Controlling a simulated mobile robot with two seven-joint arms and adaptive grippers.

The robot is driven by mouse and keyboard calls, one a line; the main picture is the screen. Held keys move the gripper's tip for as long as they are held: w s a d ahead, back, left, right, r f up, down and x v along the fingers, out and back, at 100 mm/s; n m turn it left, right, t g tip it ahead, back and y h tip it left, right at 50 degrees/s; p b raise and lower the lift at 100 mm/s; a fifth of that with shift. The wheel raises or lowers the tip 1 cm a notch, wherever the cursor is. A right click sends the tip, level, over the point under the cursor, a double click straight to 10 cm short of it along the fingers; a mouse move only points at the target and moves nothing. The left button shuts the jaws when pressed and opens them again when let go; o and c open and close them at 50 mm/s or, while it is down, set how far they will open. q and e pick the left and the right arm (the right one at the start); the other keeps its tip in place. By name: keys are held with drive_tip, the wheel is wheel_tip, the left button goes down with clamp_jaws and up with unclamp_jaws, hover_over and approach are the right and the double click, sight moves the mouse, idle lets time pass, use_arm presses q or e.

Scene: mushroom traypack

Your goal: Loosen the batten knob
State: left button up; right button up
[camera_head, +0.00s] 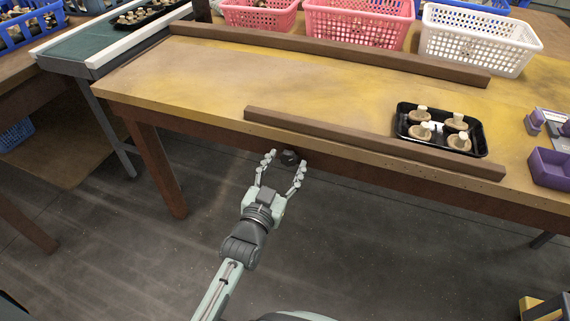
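The near wooden batten (370,142) lies along the front edge of the wooden table (180,85). A dark round knob (289,157) shows below this batten, at the table's front side. My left gripper (286,160) reaches up to it from below. Its two fingers are spread apart with the knob between their tips, nearer the right finger. I cannot tell whether a finger touches the knob. My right gripper is not in view.
A black tray (400,122) with several mushrooms sits at the near batten's right part. A second batten (330,51) runs along the back. Pink and white baskets (480,42) stand behind it. A purple box (549,170) is at the right. The table's middle is clear.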

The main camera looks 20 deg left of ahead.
use_arm(q)
drive_tip(key=s, duration=1.2)
drive_tip(key=shift+a, duration=0.2)
